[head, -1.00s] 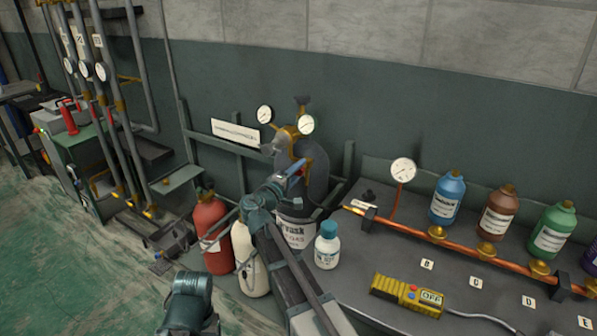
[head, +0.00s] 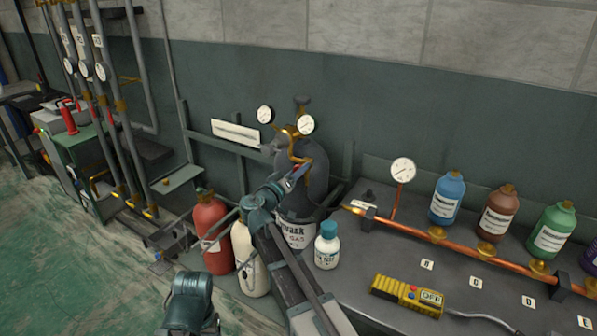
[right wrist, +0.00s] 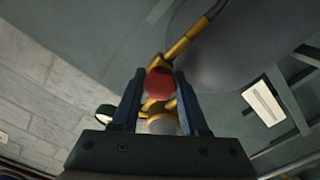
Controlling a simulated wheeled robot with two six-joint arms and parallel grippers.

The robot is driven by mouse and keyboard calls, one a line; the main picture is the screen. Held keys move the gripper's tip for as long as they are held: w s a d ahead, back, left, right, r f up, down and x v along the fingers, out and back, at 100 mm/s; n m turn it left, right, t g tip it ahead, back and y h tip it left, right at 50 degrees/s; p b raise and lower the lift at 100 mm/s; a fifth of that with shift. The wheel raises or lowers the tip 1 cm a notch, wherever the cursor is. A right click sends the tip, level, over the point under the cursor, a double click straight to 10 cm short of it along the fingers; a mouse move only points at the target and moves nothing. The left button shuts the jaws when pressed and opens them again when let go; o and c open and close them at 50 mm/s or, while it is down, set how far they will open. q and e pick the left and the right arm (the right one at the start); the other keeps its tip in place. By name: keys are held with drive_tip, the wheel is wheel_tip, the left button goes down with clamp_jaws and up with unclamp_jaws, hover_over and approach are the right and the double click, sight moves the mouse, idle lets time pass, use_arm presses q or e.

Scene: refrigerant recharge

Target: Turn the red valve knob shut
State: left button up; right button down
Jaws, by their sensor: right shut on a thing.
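The red valve knob (right wrist: 160,86) sits between the two blue fingers of my right gripper (right wrist: 160,77) in the right wrist view. The fingers are shut on its sides. A brass valve body (right wrist: 172,50) shows around the knob. In the head view my right gripper (head: 299,172) reaches the front of the dark gas cylinder (head: 316,170), below its brass fittings. The knob is mostly hidden there by the gripper.
Two gauges (head: 306,125) stand above the cylinder. A white bottle with a teal cap (head: 327,246) stands close to my right arm. Red (head: 209,225) and cream (head: 243,250) cylinders stand left of it. A copper pipe (head: 460,247) and a yellow device (head: 406,295) are on the bench.

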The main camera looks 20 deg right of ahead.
drive_tip(key=shift+s+f+m, duration=0.1)
drive_tip(key=shift+m, duration=0.4)
drive_tip(key=shift+c, duration=2.1)
unclamp_jaws()
drive_tip(key=v, duration=1.3)
drive_tip(key=shift+s+a, duration=0.2)
drive_tip(key=shift+a, duration=0.1)
